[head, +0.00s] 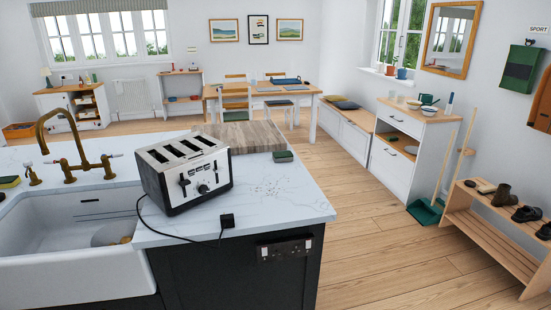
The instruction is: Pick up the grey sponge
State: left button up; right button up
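A small dark grey-green block (283,156), which looks like a sponge, lies flat on the white marble counter (290,188). It is to the right of the silver four-slot toaster (185,172) and at the near edge of a wooden board (240,137). Its exact colour is hard to tell. A yellow and dark green sponge (9,182) lies at the far left by the sink and is partly cut off by the picture edge. Neither of my grippers is in view.
The toaster's black cord and plug (227,221) hang at the counter's front edge. A white sink (75,230) with a brass tap (66,150) is on the left. Open wooden floor (360,215) lies right of the counter, before a shoe rack (495,235) and a broom with green dustpan (428,210).

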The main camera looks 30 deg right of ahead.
aim_at(280, 156)
jog(key=i+l+u, duration=0.1)
jog(key=l+u, duration=0.7)
jog(key=l, duration=0.15)
